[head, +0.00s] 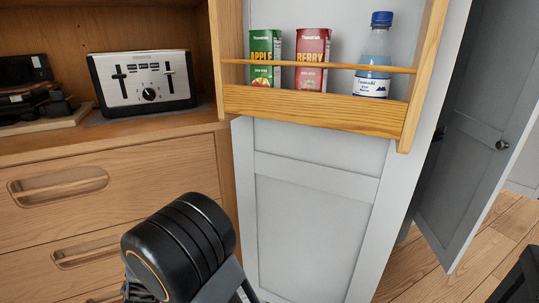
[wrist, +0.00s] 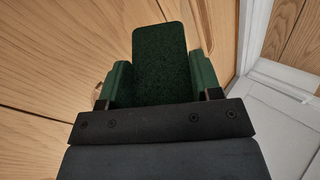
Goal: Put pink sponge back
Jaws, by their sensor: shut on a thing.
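In the wrist view my gripper (wrist: 161,85) is shut on a sponge (wrist: 160,60). Its face toward the camera is dark green and rough, like a scouring pad; no pink shows. The green fingers press on its left and right sides, and its end sticks out past them. In the head view a black part of my arm covers the bottom centre; the gripper and sponge are not seen there. A wooden door rack (head: 315,108) holds a green apple carton (head: 265,50), a red berry carton (head: 312,52) and a blue-capped water bottle (head: 376,58).
The rack hangs on a grey panelled door (head: 312,205), with a rail across its front. Bare room shows between the berry carton and the bottle. A toaster (head: 143,80) stands on the wooden counter at left, above drawers (head: 110,190). Another grey door (head: 470,135) is at right.

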